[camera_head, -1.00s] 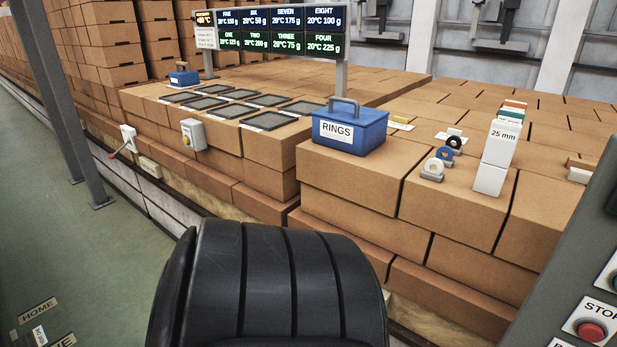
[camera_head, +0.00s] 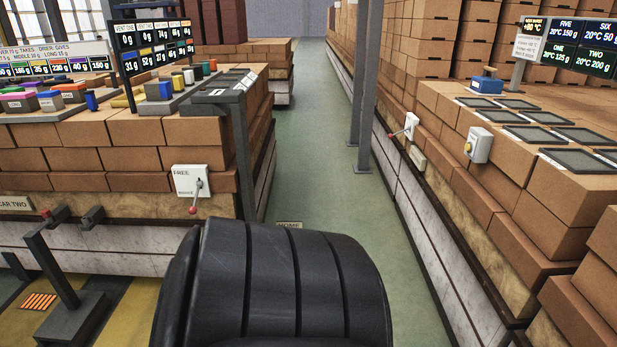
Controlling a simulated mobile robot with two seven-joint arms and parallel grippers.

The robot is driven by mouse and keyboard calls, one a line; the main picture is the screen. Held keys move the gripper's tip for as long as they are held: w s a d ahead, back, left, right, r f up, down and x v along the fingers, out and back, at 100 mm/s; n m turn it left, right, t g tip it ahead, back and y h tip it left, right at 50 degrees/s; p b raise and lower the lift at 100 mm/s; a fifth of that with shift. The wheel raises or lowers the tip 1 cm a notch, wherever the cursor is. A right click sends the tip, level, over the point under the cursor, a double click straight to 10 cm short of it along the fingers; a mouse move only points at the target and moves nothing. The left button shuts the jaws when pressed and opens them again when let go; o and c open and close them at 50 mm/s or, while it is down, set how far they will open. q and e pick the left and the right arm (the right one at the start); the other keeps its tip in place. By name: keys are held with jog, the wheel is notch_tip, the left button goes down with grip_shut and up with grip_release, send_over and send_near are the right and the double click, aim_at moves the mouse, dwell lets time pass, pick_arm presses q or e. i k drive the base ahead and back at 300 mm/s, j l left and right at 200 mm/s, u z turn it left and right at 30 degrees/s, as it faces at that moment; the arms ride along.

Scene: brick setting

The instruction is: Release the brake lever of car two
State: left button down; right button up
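The brake lever (camera_head: 197,197) is on a white plate (camera_head: 184,178) on the front of the left brick stack, left of centre. The plate reads FREE at its top; the smaller word below looks like BRAKE. The lever's red knob points down, by the lower word. A sign reading CAR TWO (camera_head: 14,204) is at the far left edge of the same stack. Neither of my grippers is in view, and a large black ribbed shape covers the bottom centre.
A green aisle (camera_head: 310,185) runs away between the two stacks. A second red-tipped lever (camera_head: 405,130) and a grey switch box (camera_head: 478,145) are on the right stack. A grey post (camera_head: 243,160) stands right of the brake plate. A dark stand (camera_head: 72,315) is at lower left.

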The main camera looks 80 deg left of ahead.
aim_at(192, 210)
jog(key=u, duration=1.75)
